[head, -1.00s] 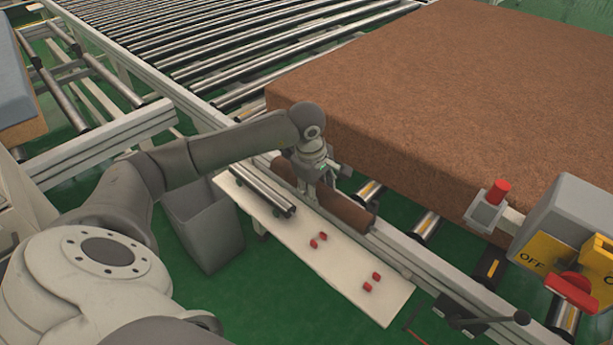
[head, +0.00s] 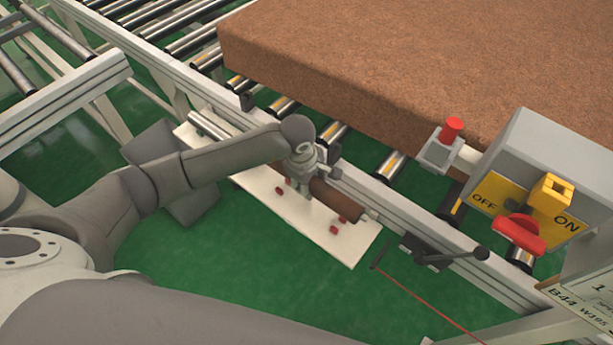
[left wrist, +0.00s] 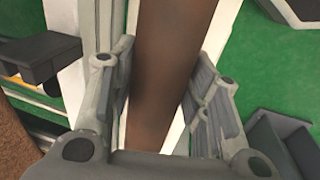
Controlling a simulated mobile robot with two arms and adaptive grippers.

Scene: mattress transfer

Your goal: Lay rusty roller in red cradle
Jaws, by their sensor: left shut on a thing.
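The rusty roller (head: 338,197) is a brown cylinder with a lighter end stub. My left gripper (head: 303,186) is shut on it, with the roller's left part hidden behind the gripper. In the left wrist view the roller (left wrist: 172,60) runs between the two fingers of my left gripper (left wrist: 165,75). The red cradle shows as small red blocks in two pairs on a white shelf, a left pair (head: 280,188) and a right pair (head: 334,229). The roller appears over or just behind the blocks; I cannot tell whether it touches them. My right gripper is not in view.
The white shelf (head: 352,250) runs along the conveyor frame, with steel rollers (head: 208,125) at its far left. A grey bin (head: 150,143) stands behind my left arm. A brown mattress (head: 400,60) lies on the conveyor. A switch box (head: 545,150) and a crank handle (head: 450,257) are at the right.

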